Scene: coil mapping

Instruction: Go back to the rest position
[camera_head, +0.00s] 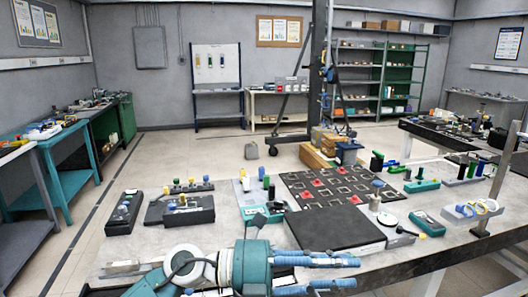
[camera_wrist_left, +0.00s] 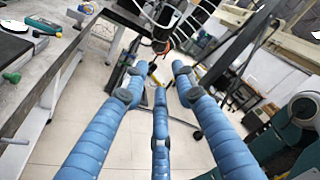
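My left gripper (camera_head: 350,273) has ribbed blue fingers on a teal wrist. It shows low in the head view, over the front edge of the workbench, pointing right. In the left wrist view its blue fingers (camera_wrist_left: 160,82) are spread apart with nothing between them. My right gripper does not show in either view. On the workbench (camera_head: 240,230) lies a dark board (camera_head: 305,196) with light square outlines and several red pieces. A plain black slab (camera_head: 335,229) lies in front of it, beyond my left gripper.
Black trays (camera_head: 188,211) with small knobs stand at the bench's left. A teal device (camera_head: 428,222) and a white holder with rings (camera_head: 470,212) stand at the right. A teal side table (camera_head: 68,178) stands far left. Open floor lies behind the bench.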

